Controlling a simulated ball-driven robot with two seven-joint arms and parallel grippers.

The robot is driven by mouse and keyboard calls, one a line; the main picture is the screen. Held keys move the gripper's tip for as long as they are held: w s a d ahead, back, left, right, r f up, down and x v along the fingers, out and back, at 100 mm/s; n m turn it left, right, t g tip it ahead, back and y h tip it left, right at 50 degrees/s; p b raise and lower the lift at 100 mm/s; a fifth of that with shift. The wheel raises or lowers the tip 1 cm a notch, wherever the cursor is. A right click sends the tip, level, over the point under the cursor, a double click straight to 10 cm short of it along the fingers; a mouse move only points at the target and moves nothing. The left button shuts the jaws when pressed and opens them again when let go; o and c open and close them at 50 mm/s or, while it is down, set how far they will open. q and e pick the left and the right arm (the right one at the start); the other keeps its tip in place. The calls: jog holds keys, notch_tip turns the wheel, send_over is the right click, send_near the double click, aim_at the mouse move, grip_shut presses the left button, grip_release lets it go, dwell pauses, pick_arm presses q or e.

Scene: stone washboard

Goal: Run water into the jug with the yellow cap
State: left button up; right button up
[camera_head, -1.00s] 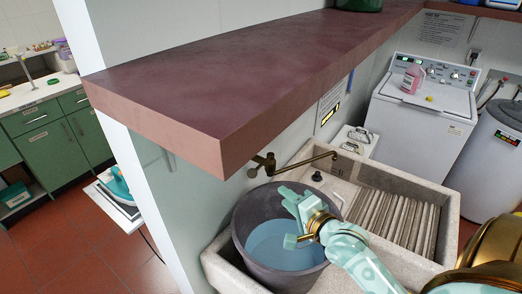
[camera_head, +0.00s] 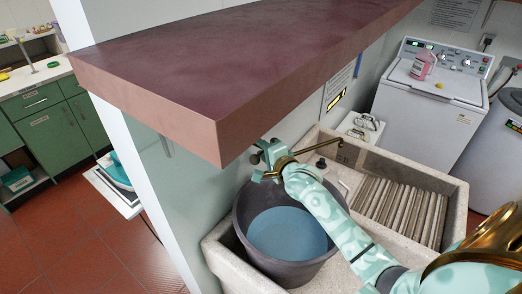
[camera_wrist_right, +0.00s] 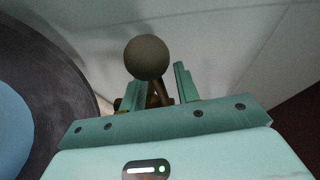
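My right gripper (camera_head: 264,160) is at the brass wall tap (camera_head: 318,148), under the shelf. In the right wrist view its two fingers (camera_wrist_right: 160,92) stand apart on either side of the tap's handle, which ends in a round dark knob (camera_wrist_right: 147,57). Contact with the handle cannot be told. The tap's spout reaches right over the stone sink; no water is seen running from it. I cannot make out a jug with a yellow cap; a pink bottle (camera_head: 422,66) stands on the washing machine, with a small yellow object (camera_head: 439,85) beside it. My left gripper is out of view.
A dark bucket (camera_head: 243,232) of blue water stands in the stone sink (camera_head: 455,190), left of the ribbed washboard (camera_head: 400,212). The thick reddish shelf (camera_head: 190,90) overhangs close above the tap. My right forearm crosses above the sink.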

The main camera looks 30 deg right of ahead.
jog(key=shift+w+f, duration=0.1)
jog(key=shift+w, duration=0.4)
jog(key=shift+c, duration=0.5)
grip_shut()
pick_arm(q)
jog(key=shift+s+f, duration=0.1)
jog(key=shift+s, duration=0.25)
